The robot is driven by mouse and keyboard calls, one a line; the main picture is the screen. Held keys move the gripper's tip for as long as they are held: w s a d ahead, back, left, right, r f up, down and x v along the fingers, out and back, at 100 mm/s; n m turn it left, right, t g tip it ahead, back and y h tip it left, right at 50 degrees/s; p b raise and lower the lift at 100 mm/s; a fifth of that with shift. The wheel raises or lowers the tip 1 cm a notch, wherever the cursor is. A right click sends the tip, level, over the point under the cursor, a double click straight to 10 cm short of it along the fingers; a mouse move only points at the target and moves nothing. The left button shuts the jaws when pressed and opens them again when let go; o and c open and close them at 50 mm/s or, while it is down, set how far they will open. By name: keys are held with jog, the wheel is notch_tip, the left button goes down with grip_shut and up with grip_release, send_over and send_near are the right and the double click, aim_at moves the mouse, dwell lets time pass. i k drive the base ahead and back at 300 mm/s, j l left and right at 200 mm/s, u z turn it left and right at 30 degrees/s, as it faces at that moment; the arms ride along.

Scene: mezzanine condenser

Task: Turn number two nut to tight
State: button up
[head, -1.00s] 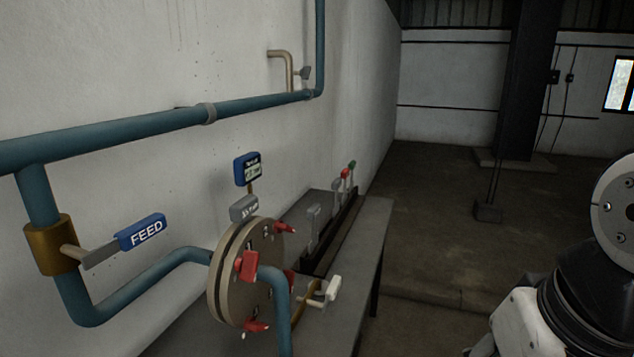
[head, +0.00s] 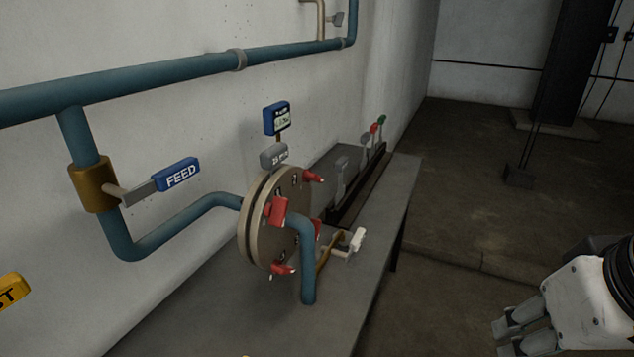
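A round beige flange (head: 258,222) stands on edge on a grey bench in the head view. Red nuts with handles sit around its face: one at the upper right (head: 313,177), one at the left (head: 277,211), one at the bottom (head: 284,269), and one at the right (head: 317,229), partly hidden behind the blue pipe. Small number marks beside them are too small to read, so I cannot tell which is number two. My gripper (head: 503,340) is at the lower right, well apart from the flange. Its grey fingers look spread and empty.
A blue pipe (head: 303,258) curves down in front of the flange. A FEED lever (head: 177,174) is at the left, and a small display (head: 277,119) is above the flange. A white-handled valve (head: 355,241) is just right. Open floor (head: 470,200) lies beyond the bench (head: 395,200).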

aim_at(307, 176)
jog(key=i+j+u, duration=0.15)
jog(key=u, duration=0.25)
jog(key=i+u, duration=0.25)
jog(key=u, duration=0.2)
